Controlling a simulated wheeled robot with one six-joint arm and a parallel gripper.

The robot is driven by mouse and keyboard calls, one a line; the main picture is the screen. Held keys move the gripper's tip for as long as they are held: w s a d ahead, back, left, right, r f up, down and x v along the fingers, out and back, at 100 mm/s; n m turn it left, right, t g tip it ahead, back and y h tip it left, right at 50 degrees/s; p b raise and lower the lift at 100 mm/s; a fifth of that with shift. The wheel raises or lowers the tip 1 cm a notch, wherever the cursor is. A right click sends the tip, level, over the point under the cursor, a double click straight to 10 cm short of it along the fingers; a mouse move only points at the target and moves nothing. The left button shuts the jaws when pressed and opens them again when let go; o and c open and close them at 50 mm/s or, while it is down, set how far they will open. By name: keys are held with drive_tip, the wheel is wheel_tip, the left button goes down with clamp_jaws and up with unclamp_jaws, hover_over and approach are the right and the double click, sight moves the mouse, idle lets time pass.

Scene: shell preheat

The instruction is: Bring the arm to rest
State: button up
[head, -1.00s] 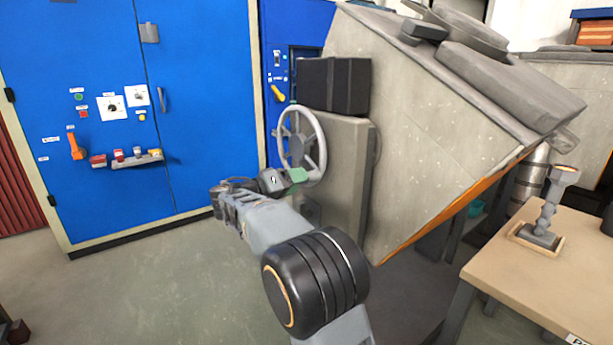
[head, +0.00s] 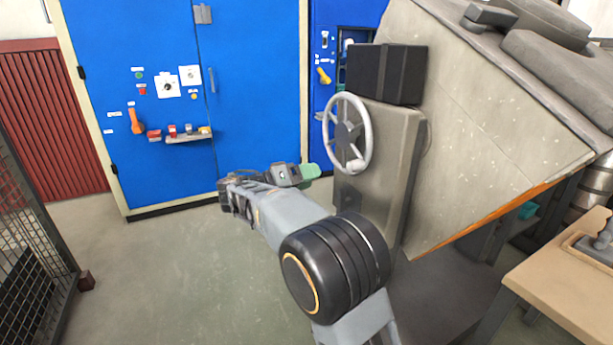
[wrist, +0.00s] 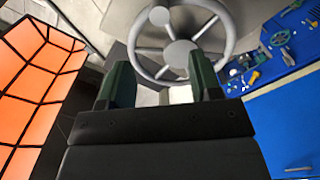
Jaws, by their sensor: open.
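My gripper (head: 310,172) is at the end of my raised arm in the head view, in front of the grey pedestal with the handwheel (head: 347,132). In the wrist view my gripper (wrist: 160,85) shows two green fingers apart with nothing between them. The handwheel (wrist: 180,52) lies beyond the fingertips there, and the fingers appear clear of its rim. In the head view the far finger is partly hidden, and the gripper looks small beside the wheel.
A blue cabinet (head: 255,90) with switches and an orange handle (head: 136,121) stands behind. A large tilted grey housing (head: 480,120) is on the right. A wooden table (head: 565,290) is at lower right, a mesh panel (head: 25,210) at left.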

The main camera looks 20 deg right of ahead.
drive_tip(key=s+d+r+n+y+p, duration=0.35)
drive_tip(key=s+r+y+p, duration=0.65)
drive_tip(key=p, duration=0.6)
drive_tip(key=s+a+r+n+t+y+p, duration=0.1)
drive_tip(key=s+a+r+n+y+p, duration=0.1)
drive_tip(key=s+a+r+y+p, duration=0.2)
drive_tip(key=s+a+r+n+y+p, duration=0.2)
drive_tip(key=s+p, duration=0.7)
drive_tip(key=p, duration=0.6)
drive_tip(key=a+r+y, duration=0.1)
drive_tip(key=a+y, duration=0.1)
drive_tip(key=a, duration=0.1)
drive_tip(key=shift+s+a+r+t, duration=0.3)
drive_tip(key=shift+s+r+t, duration=0.05)
drive_tip(key=shift+s+t, duration=0.05)
drive_tip(key=shift+c, duration=0.3)
